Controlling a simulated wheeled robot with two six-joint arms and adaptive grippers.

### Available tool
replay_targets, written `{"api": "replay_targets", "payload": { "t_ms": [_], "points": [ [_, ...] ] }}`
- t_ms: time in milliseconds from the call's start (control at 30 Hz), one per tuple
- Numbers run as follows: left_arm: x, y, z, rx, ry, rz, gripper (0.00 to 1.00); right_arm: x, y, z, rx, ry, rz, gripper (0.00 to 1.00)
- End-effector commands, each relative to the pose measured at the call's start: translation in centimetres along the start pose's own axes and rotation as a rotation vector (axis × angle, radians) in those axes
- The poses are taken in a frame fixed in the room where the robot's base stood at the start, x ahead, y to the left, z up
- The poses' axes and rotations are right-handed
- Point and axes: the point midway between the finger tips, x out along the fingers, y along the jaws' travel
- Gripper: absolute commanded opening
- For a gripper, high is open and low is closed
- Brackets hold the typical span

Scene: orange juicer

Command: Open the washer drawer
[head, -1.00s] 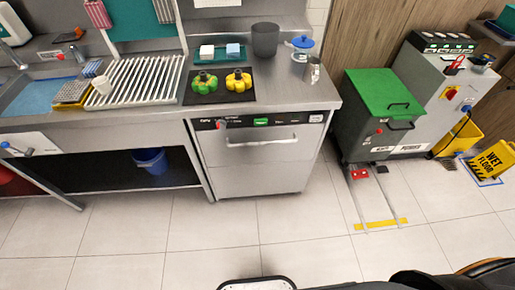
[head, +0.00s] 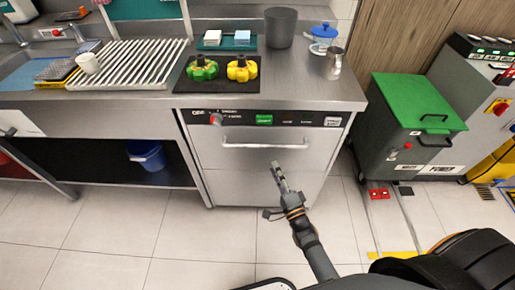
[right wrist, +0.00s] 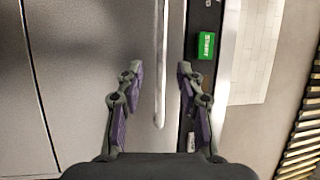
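The washer (head: 232,182) is a steel under-counter unit with a dark control strip along its top. Its front is shut, and a horizontal bar handle (head: 264,145) runs across it. My right gripper (head: 279,172) is in front of the washer, and appears just below the handle in the head view. In the right wrist view my right gripper (right wrist: 160,75) is open, with fingers spread and nothing held. There the handle (right wrist: 161,90) runs between the two fingers in the picture; I cannot tell how far ahead it is.
The counter (head: 300,83) above holds a grey pot (head: 280,28), a metal jug (head: 333,64) and green and yellow pieces on a black mat. A grey bin with a green lid (head: 417,100) stands to the right. The tiled floor before the washer is clear.

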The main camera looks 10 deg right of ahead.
Motion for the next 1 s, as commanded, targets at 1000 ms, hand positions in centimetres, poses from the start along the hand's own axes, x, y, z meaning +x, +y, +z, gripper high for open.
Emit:
{"api": "replay_targets", "payload": {
  "t_ms": [1000],
  "points": [
    [0.6, -0.7, 0.1, 0.004, -0.001, -0.008, 0.4, 10.6, -0.2, 0.0, 0.005, 0.001, -0.001, 0.37]
  ]
}}
